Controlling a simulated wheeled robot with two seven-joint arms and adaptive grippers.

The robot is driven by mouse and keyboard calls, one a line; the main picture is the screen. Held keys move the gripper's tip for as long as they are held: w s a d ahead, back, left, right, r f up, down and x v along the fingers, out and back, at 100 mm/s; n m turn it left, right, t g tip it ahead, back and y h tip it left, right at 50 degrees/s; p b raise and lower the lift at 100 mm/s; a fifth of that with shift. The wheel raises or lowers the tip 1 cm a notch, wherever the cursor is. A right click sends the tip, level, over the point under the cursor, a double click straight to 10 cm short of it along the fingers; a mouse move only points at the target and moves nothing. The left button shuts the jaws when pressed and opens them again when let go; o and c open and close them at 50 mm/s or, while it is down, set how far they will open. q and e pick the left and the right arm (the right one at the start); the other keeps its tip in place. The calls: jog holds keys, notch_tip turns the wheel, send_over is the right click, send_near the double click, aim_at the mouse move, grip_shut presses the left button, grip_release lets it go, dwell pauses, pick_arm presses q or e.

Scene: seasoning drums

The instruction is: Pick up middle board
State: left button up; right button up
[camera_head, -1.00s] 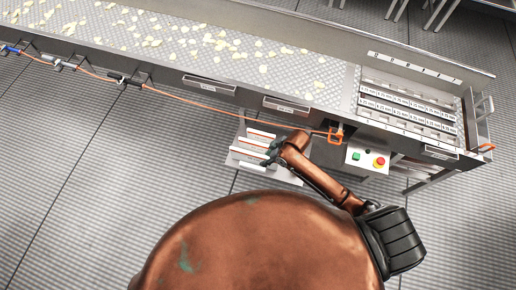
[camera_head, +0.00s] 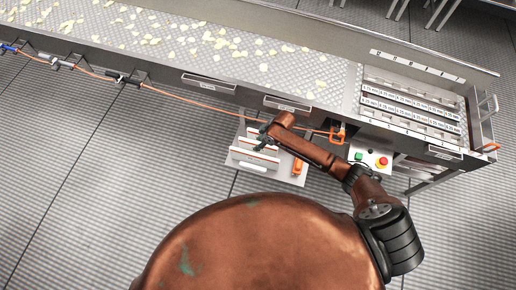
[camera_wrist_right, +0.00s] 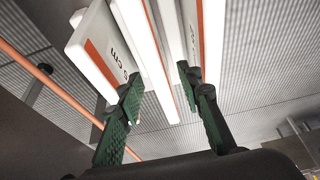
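The middle board (camera_head: 257,149) is partly covered by my right gripper (camera_head: 264,139) in the head view. In the right wrist view, a pale board with an orange edge, seemingly the middle board (camera_wrist_right: 160,60), runs between the green fingers of the right gripper (camera_wrist_right: 160,84). The fingers are apart, one on each side, and contact is not clear. A labelled board (camera_wrist_right: 95,50) is left of them, and another board (camera_wrist_right: 207,40) is at the right. My left gripper is not in view.
A steel conveyor (camera_head: 200,62) with pale chips runs behind the tray. An orange hose (camera_head: 190,103) hangs along its front. A control box (camera_head: 370,158) with a red button is right of the tray. An orange part (camera_head: 298,167) sits at the tray's right side.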

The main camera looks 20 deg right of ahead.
jog(key=shift+w+a+f, duration=0.15)
jog(key=shift+f, duration=0.4)
jog(key=shift+c, duration=0.6)
grip_shut()
jog(key=shift+r, duration=0.1)
